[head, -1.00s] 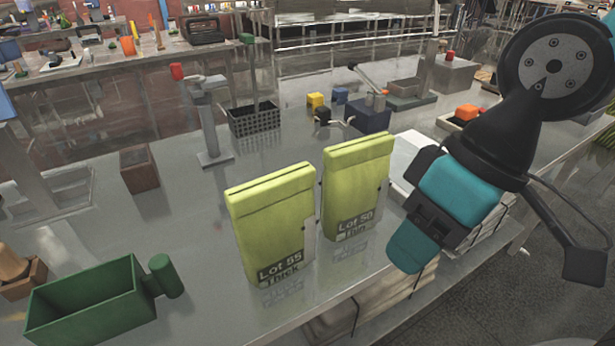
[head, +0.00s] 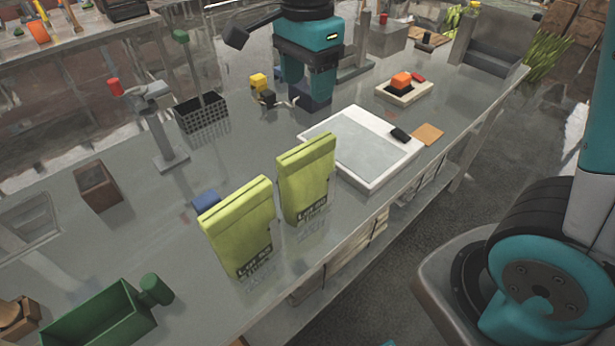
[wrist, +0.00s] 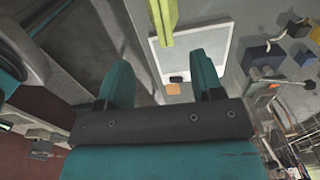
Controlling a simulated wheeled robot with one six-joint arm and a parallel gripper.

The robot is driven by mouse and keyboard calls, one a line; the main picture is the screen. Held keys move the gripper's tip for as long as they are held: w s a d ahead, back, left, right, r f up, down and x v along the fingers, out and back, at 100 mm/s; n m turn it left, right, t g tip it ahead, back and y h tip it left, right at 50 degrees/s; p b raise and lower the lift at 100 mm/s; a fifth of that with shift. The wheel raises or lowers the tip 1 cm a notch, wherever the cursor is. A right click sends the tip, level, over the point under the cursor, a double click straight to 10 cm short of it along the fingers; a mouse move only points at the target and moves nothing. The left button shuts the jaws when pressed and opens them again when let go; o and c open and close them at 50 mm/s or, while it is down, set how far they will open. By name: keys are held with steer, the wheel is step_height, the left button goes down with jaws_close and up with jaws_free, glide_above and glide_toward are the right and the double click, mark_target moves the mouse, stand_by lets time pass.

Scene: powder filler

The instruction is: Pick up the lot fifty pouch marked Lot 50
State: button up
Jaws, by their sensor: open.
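Two yellow-green pouches stand upright on the grey bench in the head view. The right one is the Lot 50 pouch (head: 306,178), its label small and blurred now but legible a second ago. The left one, the Lot 55 pouch (head: 238,228), stands just beside it. My gripper (head: 308,100) is above the far part of the bench, beyond the pouches, touching neither. In the wrist view my gripper (wrist: 163,76) has its teal fingers apart with nothing between them. Yellow-green pouch material shows at the top there; I cannot tell which pouch.
A white tray (head: 398,168) lies right of the Lot 50 pouch. A green bin (head: 95,318), a brown box (head: 98,186), a grey stand (head: 163,140) and a black basket (head: 222,118) are to the left. A small blue block (head: 205,201) lies behind the Lot 55 pouch.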

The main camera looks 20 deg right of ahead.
mark_target(308, 146)
step_height(308, 146, down, 10)
steer(key=shift+r+p, duration=0.2)
steer(key=shift+p, duration=0.7)
step_height(308, 146, down, 4)
steer(key=shift+f+p, duration=0.25)
steer(key=shift+p, duration=0.8)
steer(key=shift+w+f, duration=0.1)
steer(key=shift+f, duration=0.4)
steer(key=shift+f, duration=0.25)
steer(key=c, duration=1.1)
steer(key=shift+r, duration=0.1)
